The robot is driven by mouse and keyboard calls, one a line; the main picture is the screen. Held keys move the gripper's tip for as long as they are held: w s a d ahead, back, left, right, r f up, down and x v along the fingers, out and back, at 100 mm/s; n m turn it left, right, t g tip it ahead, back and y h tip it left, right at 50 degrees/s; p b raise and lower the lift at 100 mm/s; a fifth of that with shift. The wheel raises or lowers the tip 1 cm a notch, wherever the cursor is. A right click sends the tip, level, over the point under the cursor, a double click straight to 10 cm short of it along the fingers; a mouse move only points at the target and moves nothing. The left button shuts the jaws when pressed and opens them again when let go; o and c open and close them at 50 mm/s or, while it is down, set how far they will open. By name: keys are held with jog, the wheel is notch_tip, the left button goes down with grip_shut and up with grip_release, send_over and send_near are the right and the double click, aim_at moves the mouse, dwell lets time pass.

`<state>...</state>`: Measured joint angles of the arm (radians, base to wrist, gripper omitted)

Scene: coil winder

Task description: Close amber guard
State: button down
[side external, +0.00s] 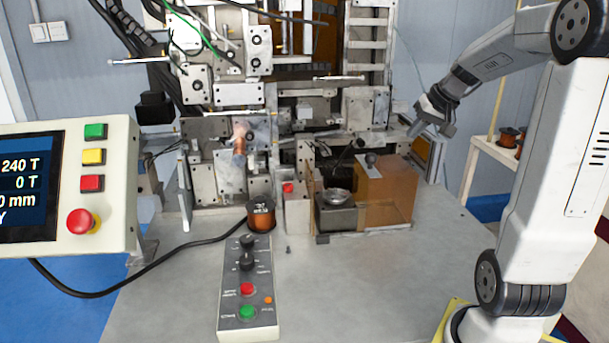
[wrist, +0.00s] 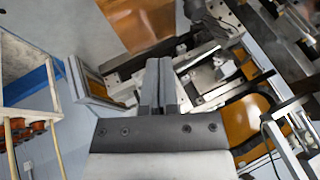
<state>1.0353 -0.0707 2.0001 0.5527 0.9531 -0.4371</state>
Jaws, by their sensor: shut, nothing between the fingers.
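The amber guard (side external: 395,195) is a see-through amber box with a small knob (side external: 370,159) at its upper left. It stands on the right part of the machine table, just right of a dark block with a round metal cup (side external: 337,197), which shows uncovered. In the wrist view an amber panel (wrist: 140,20) at the top is likely the same guard. My gripper (side external: 417,129) is above and behind the guard, to its upper right, apart from it. Its two fingers (wrist: 158,65) are together and hold nothing.
The winding machine (side external: 290,100) fills the back. Another amber panel (side external: 428,155) is behind the guard. A copper spool (side external: 261,215), a red-button box (side external: 297,205) and a control strip (side external: 247,290) are left of the guard. The table front right is clear. A spool shelf (wrist: 28,115) is at the side.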

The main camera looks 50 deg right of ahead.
send_near(383, 171)
jog(key=w+d, duration=0.1)
jog(key=w+d+f, duration=0.1)
jog(key=shift+w+d+f, duration=0.15)
jog(key=shift+d+f, duration=0.1)
jog(key=shift+f, duration=0.1)
jog(key=shift+w+a+f, duration=0.25)
jog(key=shift+w+a, duration=0.35)
jog(key=shift+w, duration=0.2)
jog(key=shift+w+a+f, duration=0.3)
jog(key=shift+w+a, duration=0.15)
jog(key=shift+w, duration=0.25)
jog(key=shift+a, duration=0.1)
jog(key=w+a, duration=0.9)
jog(key=shift+w+a, duration=0.25)
jog(key=shift+w, duration=0.05)
jog(key=shift+s+r, duration=0.1)
